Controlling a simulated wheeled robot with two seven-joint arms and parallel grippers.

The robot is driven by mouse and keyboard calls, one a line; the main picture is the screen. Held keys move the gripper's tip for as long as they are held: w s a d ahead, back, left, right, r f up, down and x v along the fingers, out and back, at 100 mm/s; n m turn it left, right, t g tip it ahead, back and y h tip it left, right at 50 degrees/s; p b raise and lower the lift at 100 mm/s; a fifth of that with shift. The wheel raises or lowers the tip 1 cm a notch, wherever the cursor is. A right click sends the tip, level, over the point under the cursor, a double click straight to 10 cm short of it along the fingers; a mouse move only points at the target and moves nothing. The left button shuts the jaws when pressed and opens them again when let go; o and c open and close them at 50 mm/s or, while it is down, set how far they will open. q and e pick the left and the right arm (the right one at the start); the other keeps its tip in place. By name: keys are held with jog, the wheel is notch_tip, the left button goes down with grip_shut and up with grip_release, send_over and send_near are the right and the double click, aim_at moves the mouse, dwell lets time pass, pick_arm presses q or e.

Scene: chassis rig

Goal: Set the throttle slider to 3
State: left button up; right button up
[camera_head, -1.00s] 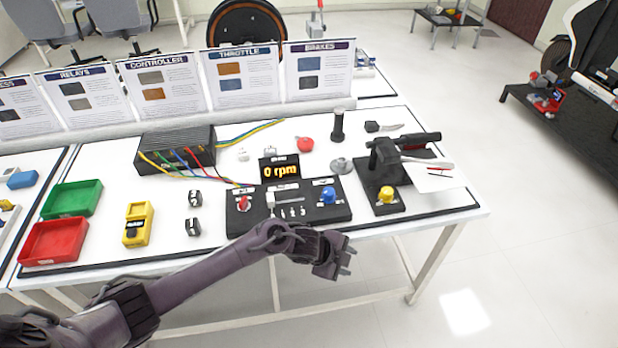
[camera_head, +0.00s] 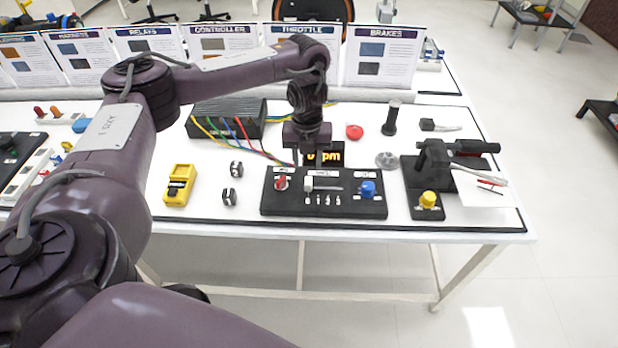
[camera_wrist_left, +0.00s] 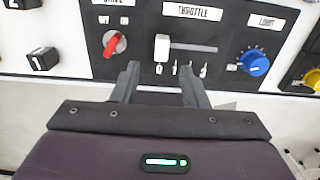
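The black control panel (camera_head: 325,208) lies on the white table and carries the throttle slider. The slider's white knob (camera_wrist_left: 161,47) stands at the left end of its slot, by the 0 mark, in the left wrist view; in the head view the knob (camera_head: 308,184) is small. My left gripper (camera_wrist_left: 160,80) is open and empty, its two fingers apart on either side of the knob's line but short of it in the picture. In the head view the left gripper (camera_head: 311,160) hangs over the panel's back edge, fingertips hard to make out. My right gripper is out of view.
On the panel, a red switch (camera_wrist_left: 115,44) sits left of the slider and a blue knob (camera_wrist_left: 254,62) right. The rpm display (camera_head: 325,155) is partly hidden behind my gripper. A black controller box (camera_head: 228,118) with wires stands behind left.

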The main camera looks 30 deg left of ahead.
aim_at(308, 180)
pick_arm(q)
notch_tip(308, 180, down, 7)
jog(key=shift+r+b, duration=0.2)
jog(key=shift+b, duration=0.75)
jog(key=shift+w+d+f, duration=0.1)
jog(key=shift+f, duration=0.3)
jog(key=shift+c, duration=0.3)
grip_shut()
